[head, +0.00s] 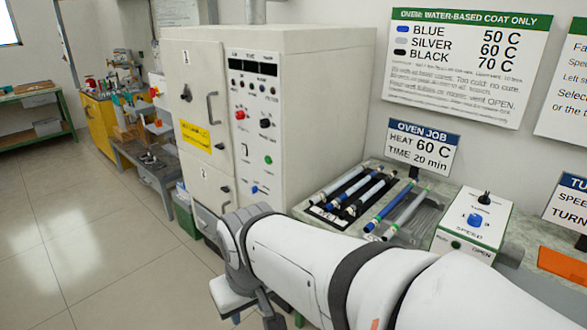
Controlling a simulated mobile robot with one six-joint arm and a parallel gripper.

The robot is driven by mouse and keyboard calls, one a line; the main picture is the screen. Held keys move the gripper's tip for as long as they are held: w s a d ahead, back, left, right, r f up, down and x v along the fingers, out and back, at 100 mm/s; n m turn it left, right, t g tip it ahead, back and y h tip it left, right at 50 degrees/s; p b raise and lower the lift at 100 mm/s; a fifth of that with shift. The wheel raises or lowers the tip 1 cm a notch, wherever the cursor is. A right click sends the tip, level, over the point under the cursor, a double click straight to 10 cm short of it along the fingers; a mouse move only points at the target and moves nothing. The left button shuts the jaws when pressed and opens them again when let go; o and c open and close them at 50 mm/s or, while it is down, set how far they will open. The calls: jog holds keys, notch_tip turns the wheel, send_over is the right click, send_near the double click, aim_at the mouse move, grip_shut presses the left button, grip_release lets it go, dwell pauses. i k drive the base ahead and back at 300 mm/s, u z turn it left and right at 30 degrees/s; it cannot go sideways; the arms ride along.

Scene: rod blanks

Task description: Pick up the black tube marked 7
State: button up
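Several tubes lie side by side on the bench right of the oven. Another blue tube (391,205) and another silver tube (407,214) lie to the right. Marks on the tubes are too small to read, so I cannot tell which is marked 7. My arm crosses the lower front of the view and hides part of the bench front. My gripper's fingertips do not show.
The white oven (317,70) stands left of the tubes. An oven job sign (422,147) stands behind them, reading 60 C and 20 min. Open tiled floor (100,240) lies left.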

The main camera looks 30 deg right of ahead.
aim_at(350, 210)
jog(key=z, duration=0.85)
jog(key=i, duration=1.3)
jog(key=z, duration=0.95)
jog(key=k, duration=0.65)
jog(key=z, duration=0.2)
jog(key=i, duration=0.7)
jog(key=u, duration=0.1)
